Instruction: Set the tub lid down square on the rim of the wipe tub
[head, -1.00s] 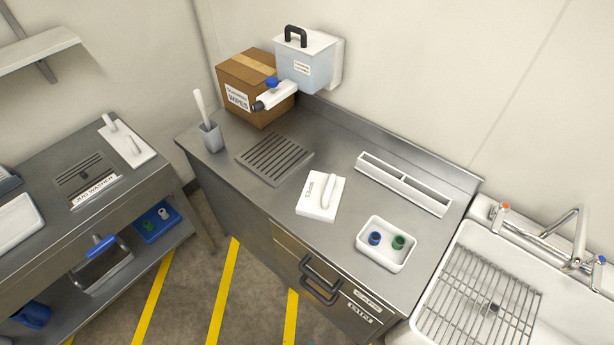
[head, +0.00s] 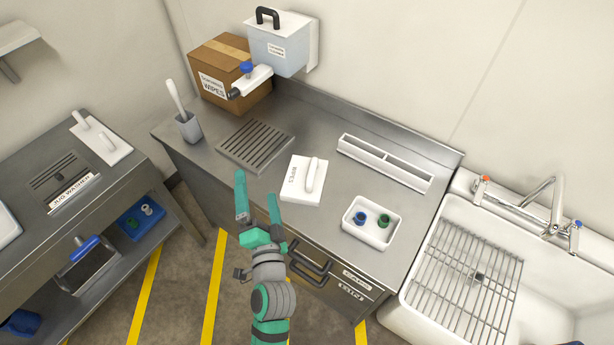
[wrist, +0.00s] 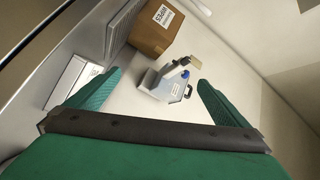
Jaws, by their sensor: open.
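A flat white slab with a raised handle, marked WIPES, lies on the steel counter; I take it as the tub lid (head: 296,187). It also shows in the wrist view, partly behind the left finger (wrist: 68,84). I cannot pick out a separate open wipe tub in either view. My gripper (head: 257,188) is open and empty. In the head view it appears left of the lid, near the counter's front edge, apart from the lid. In the wrist view my fingers (wrist: 160,80) are spread wide with nothing between them.
A white tray (head: 357,232) with blue and green caps sits right of the lid. A divided white rack (head: 385,165), drain grille (head: 255,146), brush holder (head: 188,128), wipes carton (head: 215,62) and wall dispenser (head: 280,50) surround it. A sink (head: 545,290) is at right.

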